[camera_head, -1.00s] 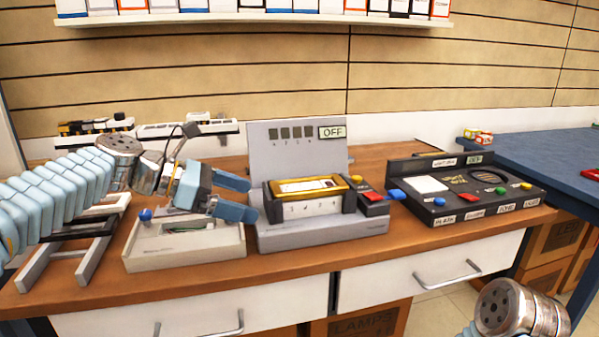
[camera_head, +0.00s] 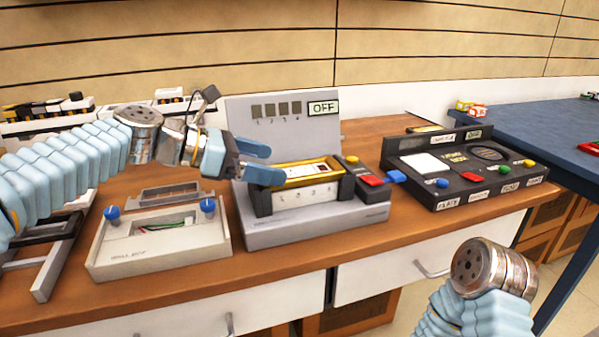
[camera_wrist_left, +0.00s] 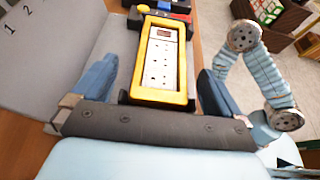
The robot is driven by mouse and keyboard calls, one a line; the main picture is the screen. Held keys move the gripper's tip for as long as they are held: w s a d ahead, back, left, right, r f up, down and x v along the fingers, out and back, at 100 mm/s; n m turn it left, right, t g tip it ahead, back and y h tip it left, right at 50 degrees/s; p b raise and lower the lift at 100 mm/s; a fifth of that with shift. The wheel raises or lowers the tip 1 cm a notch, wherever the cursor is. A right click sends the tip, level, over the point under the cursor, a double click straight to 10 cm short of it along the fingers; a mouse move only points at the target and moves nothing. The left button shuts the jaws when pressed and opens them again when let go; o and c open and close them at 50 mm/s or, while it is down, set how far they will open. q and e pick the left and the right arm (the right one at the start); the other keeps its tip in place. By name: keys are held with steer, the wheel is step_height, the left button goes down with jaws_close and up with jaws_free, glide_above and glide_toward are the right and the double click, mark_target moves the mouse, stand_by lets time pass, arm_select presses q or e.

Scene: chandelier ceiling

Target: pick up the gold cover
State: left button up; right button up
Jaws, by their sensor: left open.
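The gold cover (camera_head: 297,180) is a rectangular frame lying around a white panel on the grey device (camera_head: 300,232) in the middle of the bench. In the left wrist view the gold cover (camera_wrist_left: 136,72) lies lengthwise between my open left fingers, with a white panel inside it. My left gripper (camera_head: 262,164) is at the left end of the cover, its blue fingers apart. In the left wrist view my left gripper (camera_wrist_left: 152,85) has a finger on each side of the cover, with gaps visible. My right arm shows at the lower right, its gripper out of view.
A beige box with blue knobs (camera_head: 160,240) stands left of the device. A black panel with coloured buttons (camera_head: 465,175) stands to the right. Red and yellow buttons sit beside the cover's right end. An upright back plate (camera_head: 280,132) reading OFF rises behind it.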

mark_target(303, 171)
arm_select(q)
steer(key=x, duration=0.4)
steer(key=shift+s+d+f, duration=0.1)
steer(key=shift+d, duration=0.15)
steer(key=c, duration=1)
